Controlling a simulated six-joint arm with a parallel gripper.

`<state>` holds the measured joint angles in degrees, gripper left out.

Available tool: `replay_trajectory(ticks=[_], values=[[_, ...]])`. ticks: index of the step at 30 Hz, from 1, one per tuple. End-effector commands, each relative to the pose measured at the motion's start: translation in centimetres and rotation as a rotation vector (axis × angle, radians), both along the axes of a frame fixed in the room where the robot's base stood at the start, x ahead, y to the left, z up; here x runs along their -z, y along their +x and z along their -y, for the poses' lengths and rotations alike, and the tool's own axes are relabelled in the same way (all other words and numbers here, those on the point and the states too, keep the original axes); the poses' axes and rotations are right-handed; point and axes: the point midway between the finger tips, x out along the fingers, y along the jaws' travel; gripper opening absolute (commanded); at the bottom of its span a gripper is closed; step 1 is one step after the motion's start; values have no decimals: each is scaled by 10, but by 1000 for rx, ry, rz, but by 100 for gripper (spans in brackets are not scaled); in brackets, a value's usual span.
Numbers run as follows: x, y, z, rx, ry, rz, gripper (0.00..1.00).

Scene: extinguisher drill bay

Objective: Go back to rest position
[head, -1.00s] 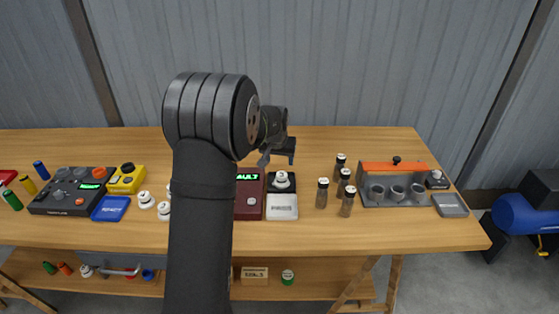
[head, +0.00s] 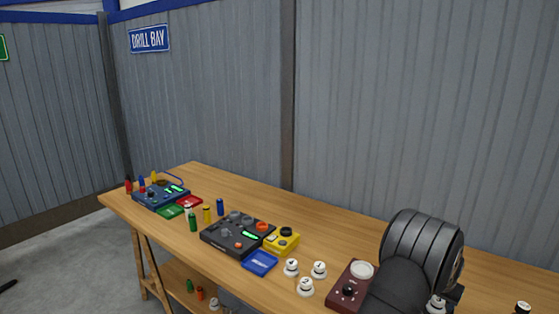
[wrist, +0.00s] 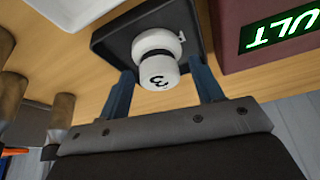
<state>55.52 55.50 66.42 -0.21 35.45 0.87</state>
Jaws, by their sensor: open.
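My gripper (wrist: 160,72) is open in the wrist view, its two blue-grey fingers apart. A white round piece marked 3 (wrist: 158,70) shows between the fingers in the picture, resting on a black square tray (wrist: 112,42). I cannot tell whether the fingers touch it. In the head view my arm's dark link covers the lower right, and the gripper itself is hidden or out of frame there. A white piece (head: 436,304) shows just beside the link.
A maroon box (wrist: 232,50) with a green display stands close right of the gripper; it is also in the head view (head: 345,298). White pieces (head: 291,267), a blue tray (head: 260,262) and a yellow box (head: 283,240) line the table.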

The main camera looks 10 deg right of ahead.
Motion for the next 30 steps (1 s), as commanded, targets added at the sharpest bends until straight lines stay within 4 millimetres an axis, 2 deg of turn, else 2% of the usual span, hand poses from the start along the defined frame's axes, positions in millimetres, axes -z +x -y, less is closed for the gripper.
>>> replay_trajectory(ticks=[1,3,6,12,23,29,30], values=[[9,1,1,0,3,-2,60],[-6,1,2,0,-2,2,60],[-16,1,1,0,-1,1,60],[-23,0,1,0,1,-1,60],[-21,0,1,0,2,-1,60],[2,0,0,0,2,-2,60],[-9,-1,-2,0,-2,2,60]])
